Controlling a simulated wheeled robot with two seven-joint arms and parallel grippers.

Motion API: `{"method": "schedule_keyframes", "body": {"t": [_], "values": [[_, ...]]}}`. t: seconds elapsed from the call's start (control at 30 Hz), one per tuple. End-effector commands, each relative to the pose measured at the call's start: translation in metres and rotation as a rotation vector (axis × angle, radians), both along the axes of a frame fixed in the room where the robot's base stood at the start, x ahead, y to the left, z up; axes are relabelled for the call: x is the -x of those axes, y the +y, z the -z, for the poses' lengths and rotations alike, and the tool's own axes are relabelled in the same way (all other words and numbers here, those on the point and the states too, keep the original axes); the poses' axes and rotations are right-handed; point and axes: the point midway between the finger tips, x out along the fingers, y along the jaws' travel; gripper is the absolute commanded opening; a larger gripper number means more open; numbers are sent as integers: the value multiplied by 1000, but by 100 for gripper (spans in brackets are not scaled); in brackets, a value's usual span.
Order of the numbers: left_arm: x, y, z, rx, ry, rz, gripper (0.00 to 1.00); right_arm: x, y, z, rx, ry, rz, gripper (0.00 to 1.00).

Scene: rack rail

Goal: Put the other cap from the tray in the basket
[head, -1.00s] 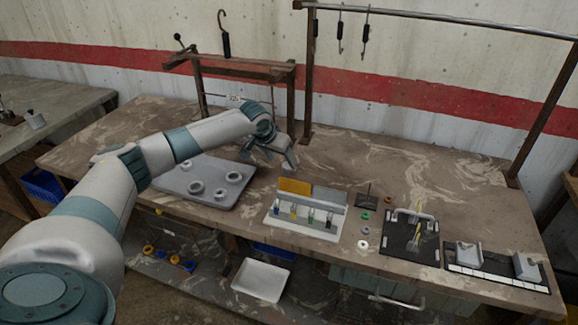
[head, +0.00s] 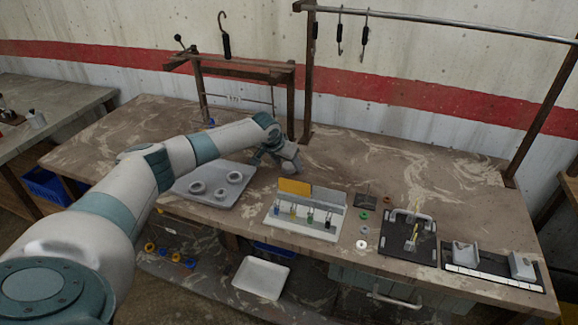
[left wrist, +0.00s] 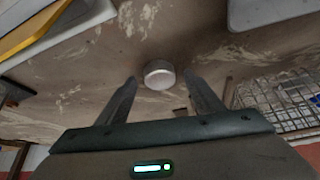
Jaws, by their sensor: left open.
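My left gripper (head: 281,162) is over the table between the grey tray and the rack with the yellow panel. In the left wrist view its two fingers (left wrist: 163,92) are apart, with nothing held. A small, round, pale grey cap-like piece (left wrist: 160,74) sits on the bare table, seen just beyond and between the fingertips. The grey tray (head: 187,189) holds three grey rings; its edge also shows in the left wrist view (left wrist: 275,14). A wire grid, perhaps the basket (left wrist: 282,98), is at the right of the wrist view. The right gripper is not in view.
The rack with a yellow panel (head: 295,187) stands just right of the tray. Loose rings and a black fixture (head: 396,245) are farther right. A wooden frame (head: 228,64) stands behind my gripper. A white tray (head: 262,279) lies below the table. The back right tabletop is clear.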

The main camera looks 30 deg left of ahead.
Motion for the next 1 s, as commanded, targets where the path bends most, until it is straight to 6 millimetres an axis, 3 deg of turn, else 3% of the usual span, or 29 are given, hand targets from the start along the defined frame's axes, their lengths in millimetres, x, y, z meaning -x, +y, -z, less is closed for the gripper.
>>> {"method": "schedule_keyframes", "body": {"t": [0.53, 0.57, 0.73, 0.8, 1.0], "values": [[-2, 0, 3, 0, 0, 0, 61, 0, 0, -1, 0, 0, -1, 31], [-2, 0, 3, 0, 0, 0, 58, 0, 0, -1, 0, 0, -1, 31], [-2, 0, 3, 0, 0, 0, 18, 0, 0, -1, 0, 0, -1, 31], [-2, 0, 3, 0, -1, 0, 13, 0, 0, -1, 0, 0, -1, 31], [-2, 0, 3, 0, -1, 0, 13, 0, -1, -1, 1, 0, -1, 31]]}}
